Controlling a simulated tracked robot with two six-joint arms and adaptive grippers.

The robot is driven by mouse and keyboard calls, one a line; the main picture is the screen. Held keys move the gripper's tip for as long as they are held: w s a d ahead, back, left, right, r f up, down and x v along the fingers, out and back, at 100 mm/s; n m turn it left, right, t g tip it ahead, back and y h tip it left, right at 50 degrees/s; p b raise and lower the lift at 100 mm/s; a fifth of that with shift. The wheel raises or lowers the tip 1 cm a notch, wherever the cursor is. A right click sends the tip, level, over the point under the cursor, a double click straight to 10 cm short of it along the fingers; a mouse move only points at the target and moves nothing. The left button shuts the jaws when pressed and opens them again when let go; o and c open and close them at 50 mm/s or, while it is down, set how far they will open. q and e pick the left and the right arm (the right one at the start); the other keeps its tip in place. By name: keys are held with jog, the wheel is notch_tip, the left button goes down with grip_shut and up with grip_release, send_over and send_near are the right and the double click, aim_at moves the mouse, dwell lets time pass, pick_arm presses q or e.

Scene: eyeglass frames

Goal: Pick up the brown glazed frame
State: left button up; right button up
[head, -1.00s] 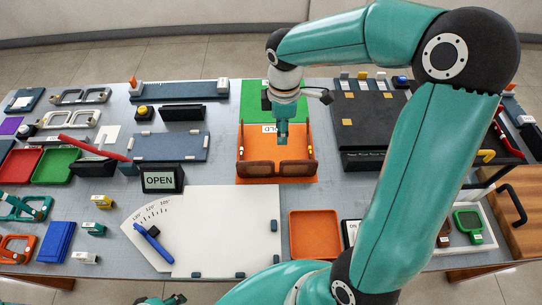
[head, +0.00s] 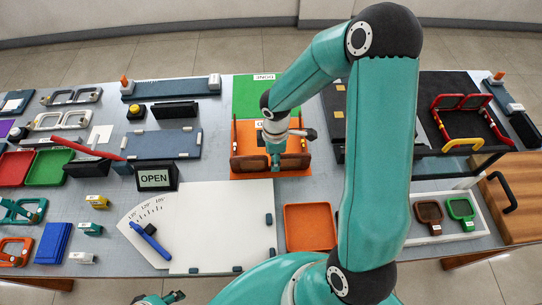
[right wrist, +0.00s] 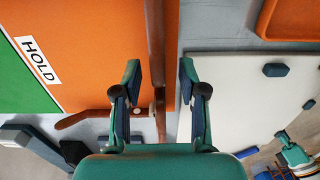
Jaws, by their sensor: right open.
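The brown glazed frame (head: 249,163) stands on the orange mat (head: 245,130) marked HOLD, its front along the mat's near edge and its temples pointing back. My right gripper (head: 275,160) reaches down over the middle of the frame's front. In the right wrist view the right gripper (right wrist: 159,88) is open. The frame's front (right wrist: 155,45) shows as a thin brown bar running between the two spread fingers, with no clear contact. One temple (right wrist: 85,120) sticks out to the left there. My left gripper (head: 163,298) only peeks in at the bottom edge; its jaws are unclear.
A green mat (head: 245,93) marked DONE lies behind the orange one. An orange tray (head: 310,227) and a white board (head: 220,225) lie in front. An OPEN sign (head: 156,178) stands to the left. A red frame (head: 465,125) sits on a dark surface at right.

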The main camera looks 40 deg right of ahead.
jog(key=shift+f, duration=0.8)
grip_shut()
jog(key=shift+r, duration=0.2)
